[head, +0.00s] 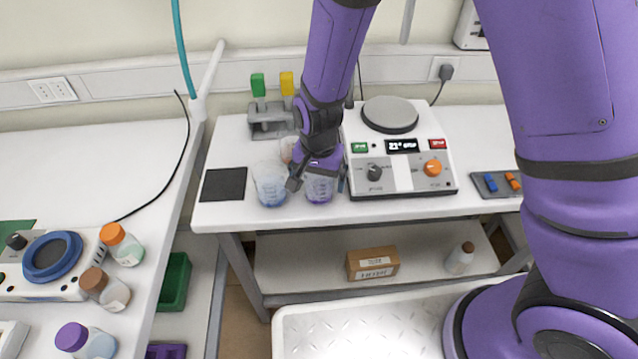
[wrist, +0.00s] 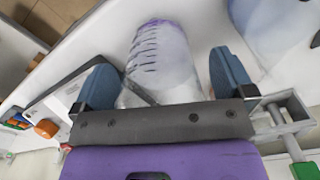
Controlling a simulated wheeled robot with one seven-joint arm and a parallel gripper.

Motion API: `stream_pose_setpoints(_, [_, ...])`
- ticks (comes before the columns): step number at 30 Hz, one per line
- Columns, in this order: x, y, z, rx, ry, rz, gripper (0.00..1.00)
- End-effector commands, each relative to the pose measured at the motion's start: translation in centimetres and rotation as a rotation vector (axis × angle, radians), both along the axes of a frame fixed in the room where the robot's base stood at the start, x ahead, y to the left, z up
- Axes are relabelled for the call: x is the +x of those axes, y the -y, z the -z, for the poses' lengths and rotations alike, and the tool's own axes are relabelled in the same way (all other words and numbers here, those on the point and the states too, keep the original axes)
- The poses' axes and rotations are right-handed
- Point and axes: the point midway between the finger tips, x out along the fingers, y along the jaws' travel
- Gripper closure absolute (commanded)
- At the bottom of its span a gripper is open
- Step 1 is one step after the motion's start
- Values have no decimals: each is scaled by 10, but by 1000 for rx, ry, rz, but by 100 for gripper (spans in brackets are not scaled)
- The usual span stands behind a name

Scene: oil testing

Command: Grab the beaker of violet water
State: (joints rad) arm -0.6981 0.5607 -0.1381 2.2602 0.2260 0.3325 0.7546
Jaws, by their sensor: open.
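The beaker of violet water (head: 319,188) stands on the white bench, left of the hotplate device, with violet liquid at its bottom. In the wrist view the beaker (wrist: 162,58) shows graduation marks and lies between the two blue fingertips. My gripper (head: 318,180) is open around it, one finger on each side, with gaps visible between fingers and glass. In the wrist view my gripper (wrist: 165,90) shows both fingers apart. A beaker of blue water (head: 270,184) stands just left of it, and shows at the top right of the wrist view (wrist: 277,28). A third beaker (head: 288,149) is partly hidden behind my gripper.
The hotplate device (head: 400,165) stands close on the right. A metal rack (head: 268,118) with green and yellow handled items is behind. A dark square mat (head: 224,184) lies left. Several capped bottles stand on the left bench; a box (head: 373,263) sits on the lower shelf.

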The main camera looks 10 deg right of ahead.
Motion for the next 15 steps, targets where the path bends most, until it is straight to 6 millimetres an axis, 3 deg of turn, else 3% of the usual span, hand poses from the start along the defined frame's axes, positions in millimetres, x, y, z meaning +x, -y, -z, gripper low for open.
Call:
stream_pose_setpoints(11, [0,0,10,1,0,0,0])
stream_pose_setpoints(15, [0,0,10,1,0,0,30])
